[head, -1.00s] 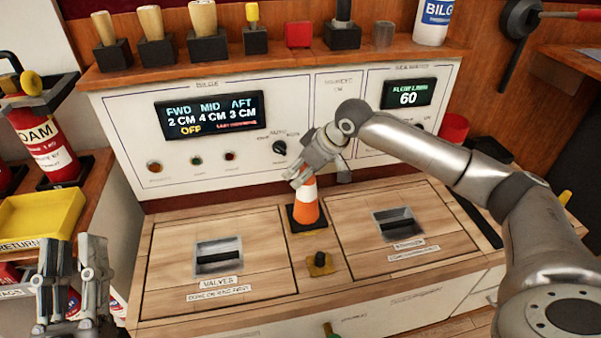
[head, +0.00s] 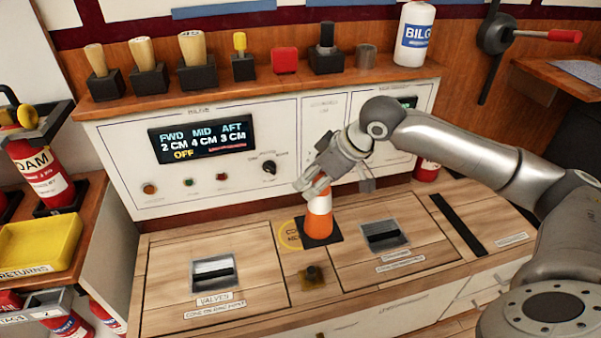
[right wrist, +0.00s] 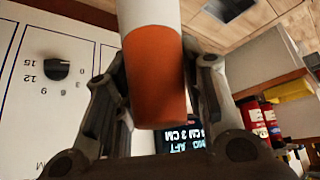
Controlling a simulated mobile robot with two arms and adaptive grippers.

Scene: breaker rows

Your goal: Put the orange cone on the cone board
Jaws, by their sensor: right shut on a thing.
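The orange cone (head: 318,222) has a white band and a square black base. It stands roughly upright over the wooden counter, between the two hatches. My right gripper (head: 316,188) is shut on its upper part from above. In the right wrist view the cone (right wrist: 158,85) fills the space between the two fingers (right wrist: 155,90). I cannot tell whether its base touches the counter. A yellow round mark with lettering (head: 289,235) shows just left of the base, partly covered. I cannot make out a cone board for certain. My left gripper is not in view.
The valves hatch (head: 212,292) lies left of the cone and another hatch (head: 360,270) lies right. A small black knob on a yellow plate (head: 312,277) is in front. The control panel (head: 110,150) rises behind. Handled tools stand on the shelf (head: 215,93).

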